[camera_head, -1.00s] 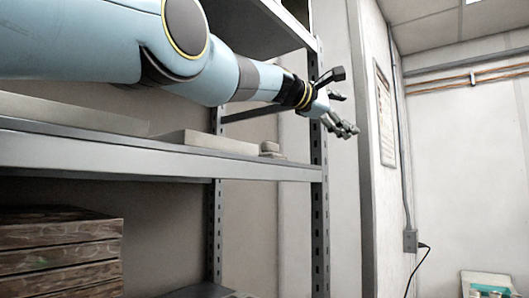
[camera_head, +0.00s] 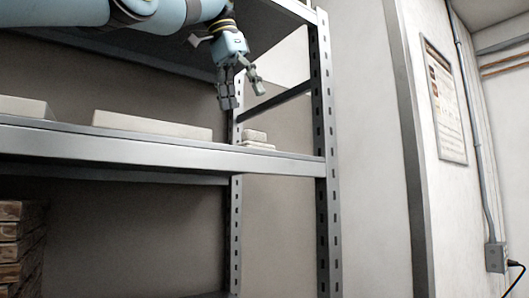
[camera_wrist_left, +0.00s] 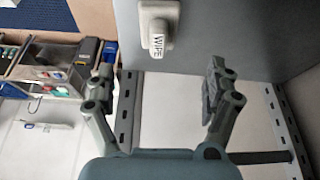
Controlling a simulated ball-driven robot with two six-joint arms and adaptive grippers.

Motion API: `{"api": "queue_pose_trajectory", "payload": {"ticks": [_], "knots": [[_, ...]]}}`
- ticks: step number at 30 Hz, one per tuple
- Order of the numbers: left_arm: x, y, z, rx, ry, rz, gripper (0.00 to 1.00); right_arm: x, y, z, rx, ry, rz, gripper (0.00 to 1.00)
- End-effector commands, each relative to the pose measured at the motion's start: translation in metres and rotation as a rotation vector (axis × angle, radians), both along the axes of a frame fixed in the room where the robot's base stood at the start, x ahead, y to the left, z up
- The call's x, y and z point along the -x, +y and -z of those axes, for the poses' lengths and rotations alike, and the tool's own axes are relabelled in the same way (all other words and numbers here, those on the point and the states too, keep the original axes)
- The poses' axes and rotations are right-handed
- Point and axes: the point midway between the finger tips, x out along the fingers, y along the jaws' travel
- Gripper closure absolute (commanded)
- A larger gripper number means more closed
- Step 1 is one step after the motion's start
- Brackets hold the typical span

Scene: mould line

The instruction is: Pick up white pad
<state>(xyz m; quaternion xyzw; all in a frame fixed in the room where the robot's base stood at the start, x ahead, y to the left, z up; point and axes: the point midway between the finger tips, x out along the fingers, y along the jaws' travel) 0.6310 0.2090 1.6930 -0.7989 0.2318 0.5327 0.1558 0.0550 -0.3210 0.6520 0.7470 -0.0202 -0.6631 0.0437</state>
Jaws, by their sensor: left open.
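The white pad (camera_head: 255,135) is a small pale block near the right end of the grey metal shelf. In the left wrist view a white pad with the word "WIPE" on it (camera_wrist_left: 158,38) lies near the shelf edge, ahead of the fingers. My left gripper (camera_head: 243,95) is open and empty, pointing down above the shelf, a little to the left of the pad and apart from it. In the left wrist view its two fingers (camera_wrist_left: 160,86) stand wide apart. My right gripper is not in view.
Longer pale slabs (camera_head: 150,125) lie on the same shelf to the left. A perforated rack post (camera_head: 323,110) stands at the shelf's right end, and an upper shelf (camera_head: 285,12) is overhead. Brown stacked blocks (camera_head: 20,240) are at lower left.

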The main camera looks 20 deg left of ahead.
Motion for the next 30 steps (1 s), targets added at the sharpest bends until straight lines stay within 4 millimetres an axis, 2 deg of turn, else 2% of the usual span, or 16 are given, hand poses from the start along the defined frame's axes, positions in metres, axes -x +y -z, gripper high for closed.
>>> {"api": "queue_pose_trajectory", "payload": {"ticks": [6, 9, 14, 18, 23, 30], "knots": [[-0.008, -0.006, 0.032, -0.003, 0.005, 0.005, 0.13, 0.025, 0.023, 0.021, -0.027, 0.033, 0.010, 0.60], [-0.014, -0.009, 0.047, -0.002, 0.004, 0.004, 0.13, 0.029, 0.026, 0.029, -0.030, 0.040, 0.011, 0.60], [-0.017, -0.012, 0.057, -0.001, 0.003, 0.004, 0.13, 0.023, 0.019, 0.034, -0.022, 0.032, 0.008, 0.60], [-0.020, -0.016, 0.076, -0.002, 0.004, 0.004, 0.13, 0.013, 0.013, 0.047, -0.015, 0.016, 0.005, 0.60], [-0.026, -0.022, 0.099, -0.001, 0.004, 0.005, 0.13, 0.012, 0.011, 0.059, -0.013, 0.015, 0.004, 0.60], [-0.028, -0.023, 0.101, 0.000, 0.002, 0.004, 0.13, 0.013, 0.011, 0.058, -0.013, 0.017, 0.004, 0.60]]}}
